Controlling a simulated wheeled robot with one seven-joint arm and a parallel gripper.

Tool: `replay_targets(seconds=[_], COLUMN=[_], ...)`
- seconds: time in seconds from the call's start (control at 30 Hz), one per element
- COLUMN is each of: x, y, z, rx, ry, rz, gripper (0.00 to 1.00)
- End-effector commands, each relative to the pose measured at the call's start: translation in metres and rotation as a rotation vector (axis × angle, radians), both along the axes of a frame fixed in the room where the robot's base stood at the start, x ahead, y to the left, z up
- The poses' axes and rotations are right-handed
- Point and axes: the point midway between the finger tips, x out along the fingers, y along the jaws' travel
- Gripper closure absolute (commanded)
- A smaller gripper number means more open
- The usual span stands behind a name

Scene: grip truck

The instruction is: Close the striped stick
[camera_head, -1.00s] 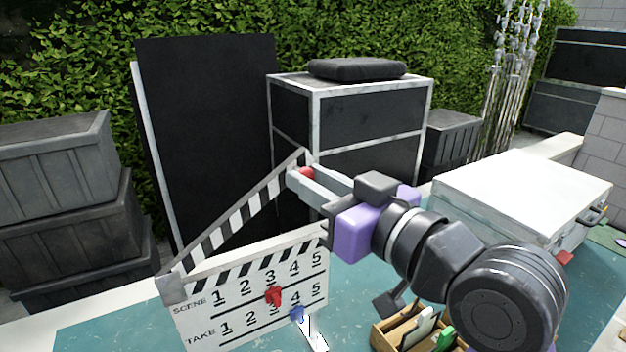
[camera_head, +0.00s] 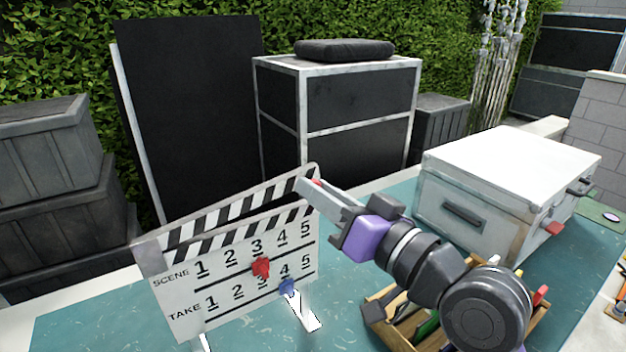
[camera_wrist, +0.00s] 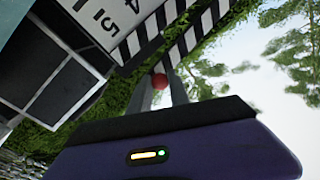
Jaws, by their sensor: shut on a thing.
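The clapperboard (camera_head: 225,291) stands upright on the teal table, white with "SCENE" and "TAKE" number rows. Its striped stick (camera_head: 240,206) is hinged at the left and slopes up to the right. A narrow wedge lies between the stick and the board's striped top edge, widest at the right. My gripper (camera_head: 312,186) is shut at the stick's free right end, on a red knob (camera_wrist: 160,81) seen between the fingers in the wrist view. The fingers partly hide that end. A red clip (camera_head: 261,267) and a blue clip (camera_head: 287,287) sit on the board.
A wooden box of tools (camera_head: 395,335) lies beneath my arm. A white case (camera_head: 510,185) stands at the right of the teal table (camera_head: 90,320). Dark cases and a black panel (camera_head: 195,110) stand behind. Free tabletop shows at the front left.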

Motion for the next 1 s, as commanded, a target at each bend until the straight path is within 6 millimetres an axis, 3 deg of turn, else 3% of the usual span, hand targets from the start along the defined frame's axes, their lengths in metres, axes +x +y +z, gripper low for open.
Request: replay_targets(seconds=[0.1, 0.3, 0.83, 0.87, 0.93, 1.0], x=[0.001, 0.002, 0.002, 0.002, 0.002, 0.002], y=[-0.002, -0.003, -0.002, -0.002, -0.002, -0.002], z=[-0.019, -0.033, -0.041, -0.041, -0.041, -0.04], rx=[0.052, 0.108, 0.128, 0.128, 0.127, 0.128], ry=[0.037, 0.075, 0.096, 0.097, 0.096, 0.094], rz=[-0.001, -0.001, -0.002, -0.001, -0.001, -0.001], gripper=[1.0, 1.0, 1.0, 0.73, 0.59, 0.55])
